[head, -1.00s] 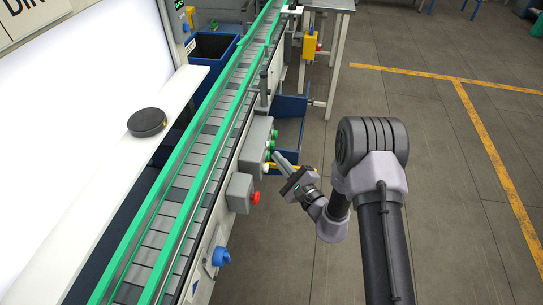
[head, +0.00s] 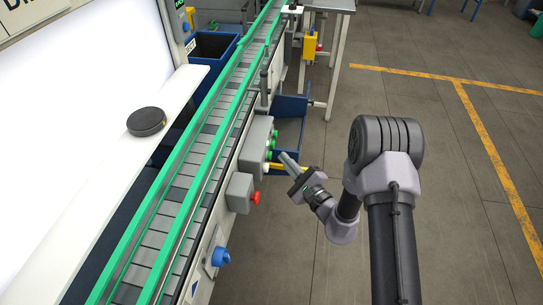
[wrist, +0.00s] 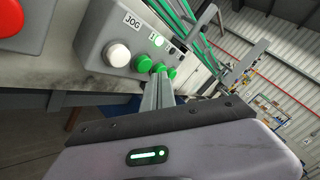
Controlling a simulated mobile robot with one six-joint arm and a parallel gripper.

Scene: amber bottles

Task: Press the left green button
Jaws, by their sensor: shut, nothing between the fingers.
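The grey control box (head: 256,140) is on the side of the conveyor. In the wrist view its face carries a white button (wrist: 117,54) beside a JOG label, then the left green button (wrist: 144,63) and another green button (wrist: 172,72) to the right. Green buttons also show on the box in the head view (head: 274,134). My gripper (head: 283,156) is shut and empty, its fingers pointing at the box with a small gap. In the wrist view the fingertips (wrist: 159,73) overlap the area between the green buttons, partly hiding it.
A red button (head: 255,198) on a separate box and a blue knob (head: 220,256) sit nearer along the conveyor (head: 165,218). A blue bin (head: 291,125) is under the conveyor side. The floor to the right is clear, with yellow lines.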

